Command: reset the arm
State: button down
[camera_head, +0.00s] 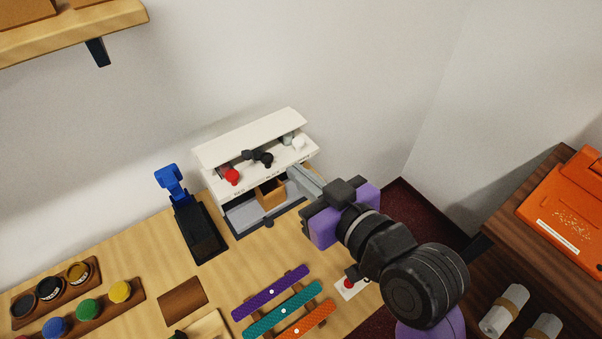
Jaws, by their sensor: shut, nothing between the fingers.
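My arm reaches in from the lower right in the head camera view, with black joints and purple links. My gripper (303,182) has grey fingers and is shut with nothing between them. It is at the front right of a white dispenser box (212,155), close to its open lower part. I cannot tell whether the fingers touch the box. The arm hides part of the counter (145,261) behind it.
The box bears red, black and white knobs. A blue-handled black device (195,230) stands left of it. Purple, teal and orange strips (284,308) lie in front. Round-lidded pots sit in wooden racks (85,313) at lower left. An orange case (567,215) lies on a dark table at right.

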dwell(0.4)
notch_tip(320, 180, up, 4)
jog(key=d+m+t, duration=0.2)
jog(key=d+t, duration=0.1)
jog(key=s+d+f+m+t+h, duration=0.35)
jog(key=s+d, duration=0.25)
jog(key=d, duration=0.2)
jog(key=s+d+f+g+h, duration=0.2)
jog(key=s+d+f, duration=0.2)
jog(key=s, duration=0.9)
jog(key=s+d+f+m+g+h, duration=0.1)
jog(key=s+f, duration=0.5)
jog(key=s, duration=0.6)
jog(key=d+g+h, duration=0.1)
jog(key=d+h, duration=0.1)
jog(key=d, duration=0.1)
jog(key=shift+s+d, duration=0.2)
jog(key=shift+s, duration=0.15)
